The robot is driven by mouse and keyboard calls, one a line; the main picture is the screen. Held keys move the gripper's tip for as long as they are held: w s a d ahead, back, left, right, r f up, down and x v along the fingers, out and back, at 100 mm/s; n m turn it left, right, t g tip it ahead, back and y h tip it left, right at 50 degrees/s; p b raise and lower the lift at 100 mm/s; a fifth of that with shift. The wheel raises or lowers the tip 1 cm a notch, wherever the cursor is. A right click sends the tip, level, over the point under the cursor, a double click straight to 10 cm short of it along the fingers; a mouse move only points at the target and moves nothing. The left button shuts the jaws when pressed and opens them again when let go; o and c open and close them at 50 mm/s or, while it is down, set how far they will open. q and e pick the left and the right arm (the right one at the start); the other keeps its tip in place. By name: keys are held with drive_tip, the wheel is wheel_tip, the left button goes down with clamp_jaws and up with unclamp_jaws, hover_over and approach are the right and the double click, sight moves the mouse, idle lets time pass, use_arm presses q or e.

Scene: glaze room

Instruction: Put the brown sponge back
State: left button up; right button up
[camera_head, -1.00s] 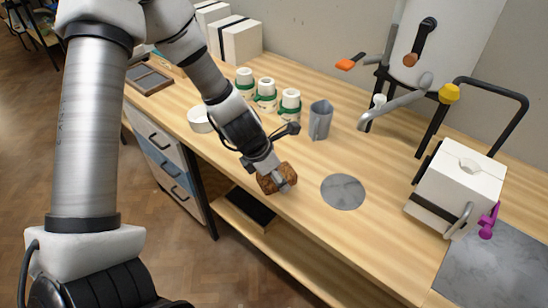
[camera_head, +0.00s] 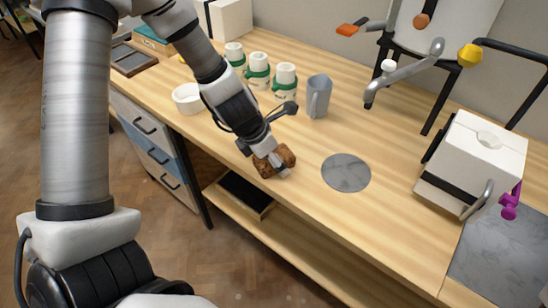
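The brown sponge (camera_head: 287,155) is a rough brown block near the front edge of the wooden worktop. My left gripper (camera_head: 275,162) reaches down to it from the upper left and is shut on it. One pale finger lies across the sponge's near face. The other finger is hidden behind the sponge. I cannot tell whether the sponge touches the worktop or hangs just above it. My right gripper is not in view.
A grey round disc (camera_head: 346,173) lies right of the sponge. A white box-shaped device (camera_head: 475,160) is at the right. A shelf (camera_head: 285,235) runs below the worktop.

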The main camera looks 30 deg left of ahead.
use_arm(q)
drive_tip(key=shift+r, duration=0.1)
drive_tip(key=p+v, duration=1.1)
drive_tip(key=shift+r, duration=0.4)
drive_tip(key=shift+s+a+r+p, duration=0.15)
drive_tip(key=shift+s+p, duration=0.1)
drive_tip(key=shift+p, duration=0.15)
